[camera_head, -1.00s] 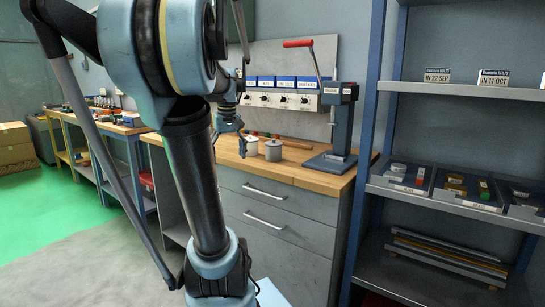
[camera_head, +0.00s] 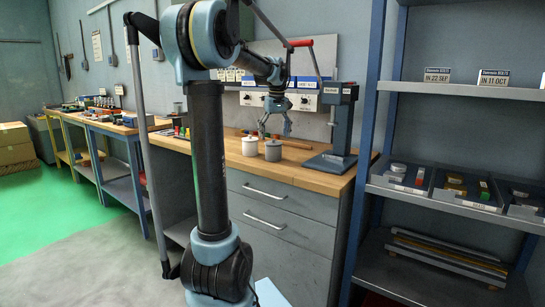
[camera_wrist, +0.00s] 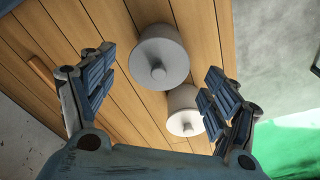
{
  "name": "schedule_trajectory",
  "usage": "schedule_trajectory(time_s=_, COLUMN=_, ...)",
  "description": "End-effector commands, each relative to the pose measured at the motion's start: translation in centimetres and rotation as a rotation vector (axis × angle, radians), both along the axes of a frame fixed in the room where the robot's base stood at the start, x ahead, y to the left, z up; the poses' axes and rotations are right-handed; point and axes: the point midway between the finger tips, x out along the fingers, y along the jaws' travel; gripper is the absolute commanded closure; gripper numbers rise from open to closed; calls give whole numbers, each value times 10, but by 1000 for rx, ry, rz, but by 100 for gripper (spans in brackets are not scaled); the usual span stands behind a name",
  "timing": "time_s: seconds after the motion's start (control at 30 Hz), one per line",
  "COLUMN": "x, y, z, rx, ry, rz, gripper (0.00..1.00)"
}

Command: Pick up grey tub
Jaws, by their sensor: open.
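My gripper (camera_head: 275,130) is open and empty above the tubs in the head view. In the wrist view the grey tub (camera_wrist: 160,58) lies ahead, in the gap between the spread fingers (camera_wrist: 155,95). The white tub (camera_wrist: 184,110) shows nearer the right finger, which partly overlaps it. No finger visibly touches the grey tub.
An arbor press (camera_head: 338,125) with a red-handled lever stands right of the tubs. A wooden-handled tool (camera_head: 295,145) lies behind them. A control panel (camera_head: 295,100) is at the back. A shelf rack (camera_head: 450,190) stands at right. The worktop's front (camera_head: 325,181) is clear.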

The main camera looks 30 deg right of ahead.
Motion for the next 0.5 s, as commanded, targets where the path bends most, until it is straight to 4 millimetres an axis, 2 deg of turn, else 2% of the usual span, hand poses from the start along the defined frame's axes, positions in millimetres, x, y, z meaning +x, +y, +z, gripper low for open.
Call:
schedule_trajectory(time_s=0.13, x=3, y=0, z=-21, rx=0, ry=0, rz=0, gripper=20)
schedule_trajectory(time_s=0.37, x=4, y=0, z=-34, rx=0, ry=0, rz=0, gripper=20)
schedule_trajectory(time_s=0.5, x=8, y=-1, z=-50, rx=0, ry=0, rz=0, gripper=20)
